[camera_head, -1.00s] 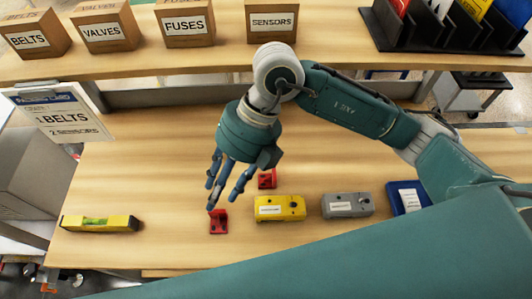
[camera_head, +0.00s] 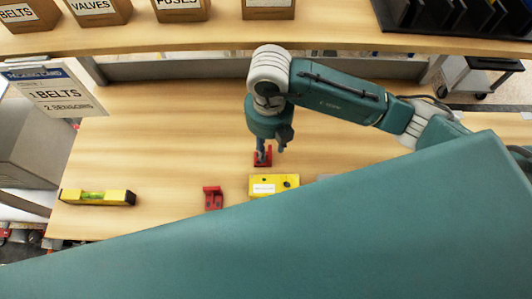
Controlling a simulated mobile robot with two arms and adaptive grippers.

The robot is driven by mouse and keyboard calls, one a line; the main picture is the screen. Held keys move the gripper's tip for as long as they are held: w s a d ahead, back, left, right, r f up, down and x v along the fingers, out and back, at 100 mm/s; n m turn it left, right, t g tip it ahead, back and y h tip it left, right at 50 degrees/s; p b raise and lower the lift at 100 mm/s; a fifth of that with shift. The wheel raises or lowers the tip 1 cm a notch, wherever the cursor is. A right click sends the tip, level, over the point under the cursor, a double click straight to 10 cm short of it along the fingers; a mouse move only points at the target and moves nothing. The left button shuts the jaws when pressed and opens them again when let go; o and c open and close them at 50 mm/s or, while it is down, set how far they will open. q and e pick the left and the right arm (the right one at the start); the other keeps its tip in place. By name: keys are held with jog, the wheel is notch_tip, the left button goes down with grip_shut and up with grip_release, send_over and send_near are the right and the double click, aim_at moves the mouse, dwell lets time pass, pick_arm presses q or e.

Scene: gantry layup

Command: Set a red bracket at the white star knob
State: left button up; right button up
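One red bracket (camera_head: 213,199) stands on the bench, left of the yellow box (camera_head: 262,189). A second red bracket (camera_head: 264,161) is farther back, just behind the yellow box. My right gripper (camera_head: 267,148) points down at this rear bracket, its fingertips over or beside it and partly hiding it. I cannot tell whether the fingers touch the bracket or have closed on it. My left gripper is not in view.
A yellow spirit level (camera_head: 97,197) lies at the left. A packing card (camera_head: 57,92) stands at the left back. Cardboard boxes (camera_head: 98,10) line the shelf (camera_head: 200,38). A large teal arm link of mine hides the front right. The left middle bench is clear.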

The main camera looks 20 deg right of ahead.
jog(key=shift+f, duration=1.1)
grip_shut()
jog(key=shift+r, duration=0.1)
